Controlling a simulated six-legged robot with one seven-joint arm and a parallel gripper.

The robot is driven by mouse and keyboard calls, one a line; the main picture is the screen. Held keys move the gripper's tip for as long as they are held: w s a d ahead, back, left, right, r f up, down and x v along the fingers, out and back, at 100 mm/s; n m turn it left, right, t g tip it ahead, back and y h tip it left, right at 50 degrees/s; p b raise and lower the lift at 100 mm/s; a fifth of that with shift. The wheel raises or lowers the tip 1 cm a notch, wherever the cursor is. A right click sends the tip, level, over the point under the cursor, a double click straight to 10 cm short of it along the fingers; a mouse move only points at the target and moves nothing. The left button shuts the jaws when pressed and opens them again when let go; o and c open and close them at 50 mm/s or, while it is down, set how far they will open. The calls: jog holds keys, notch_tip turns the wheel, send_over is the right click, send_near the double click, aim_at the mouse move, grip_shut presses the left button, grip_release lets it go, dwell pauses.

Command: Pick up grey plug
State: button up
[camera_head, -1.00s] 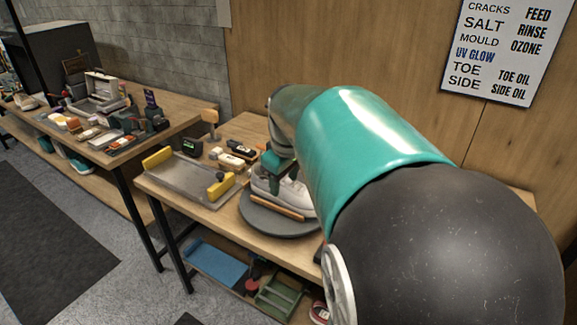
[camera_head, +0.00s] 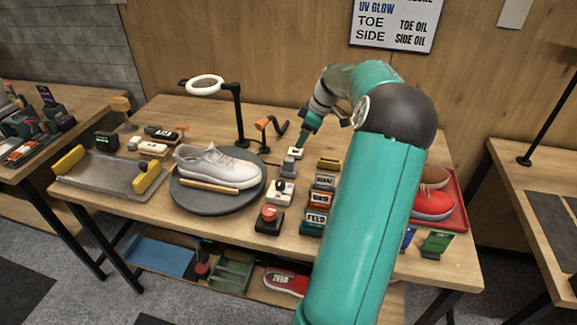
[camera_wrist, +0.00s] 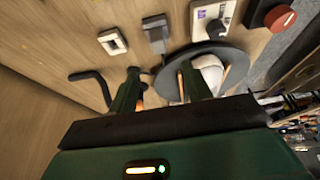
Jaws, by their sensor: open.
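The grey plug (camera_head: 289,164) sits on the wooden table, right of the turntable and just in front of a white socket-like block (camera_head: 296,152). In the wrist view the grey plug (camera_wrist: 155,31) is near the top, between the white block (camera_wrist: 113,41) and a white box with a knob (camera_wrist: 213,17). My gripper (camera_head: 302,141) is near the white block, behind the plug in the head view. In the wrist view my gripper's green fingers (camera_wrist: 158,86) are spread apart with nothing between them, and the plug lies beyond the tips. Exact height above the table is unclear.
A white sneaker (camera_head: 217,163) rests on a dark round turntable (camera_head: 215,203). A ring lamp (camera_head: 206,85) stands behind it. A black hose with an orange end (camera_head: 272,128) is left of my gripper. A red button box (camera_head: 269,219) and labelled blocks (camera_head: 319,198) stand in front.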

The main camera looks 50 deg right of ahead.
aim_at(290, 159)
jog(key=x, duration=0.6)
jog(key=shift+w+f, duration=0.1)
jog(key=shift+f, duration=0.1)
jog(key=shift+x, duration=3)
jog(key=shift+d, duration=0.15)
jog(key=c, duration=1)
notch_tip(290, 159, up, 10)
jog(key=shift+d+f, duration=0.1)
jog(key=shift+d, duration=0.05)
jog(key=w+d, duration=0.1)
jog(key=d, duration=0.2)
jog(key=w+d, duration=0.1)
jog(key=d, duration=0.2)
jog(key=w+d+f, duration=0.1)
jog(key=w+d, duration=0.1)
jog(key=d, duration=0.1)
jog(key=shift+a, duration=0.1)
